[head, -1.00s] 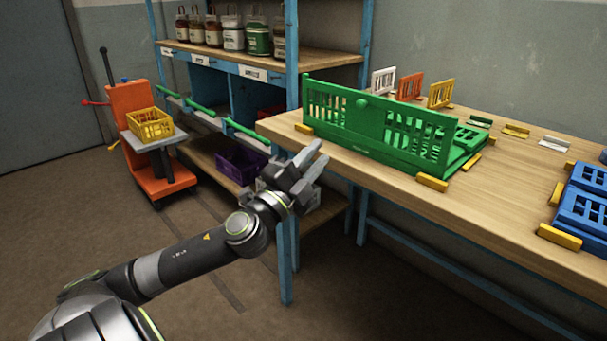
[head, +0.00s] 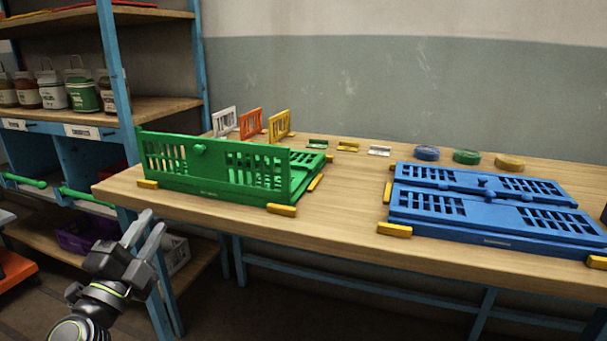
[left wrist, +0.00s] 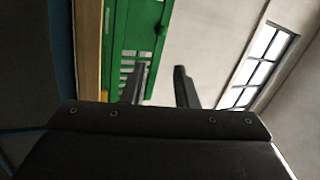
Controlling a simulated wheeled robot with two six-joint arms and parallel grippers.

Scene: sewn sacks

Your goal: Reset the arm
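My left gripper (head: 148,234) is in the lower left of the head view, in front of the table's left end and below its top. Its two fingers are apart with nothing between them. In the left wrist view the fingers (left wrist: 160,85) also show apart and empty, with the green crate (left wrist: 136,35) beyond them. My right gripper is in neither view.
The green crate (head: 225,176), partly folded, stands on the table (head: 335,212) between yellow stops. A blue folded crate (head: 470,210) lies to the right. A shelf with jars (head: 83,96) stands left. Coloured panels (head: 251,123) stand at the back.

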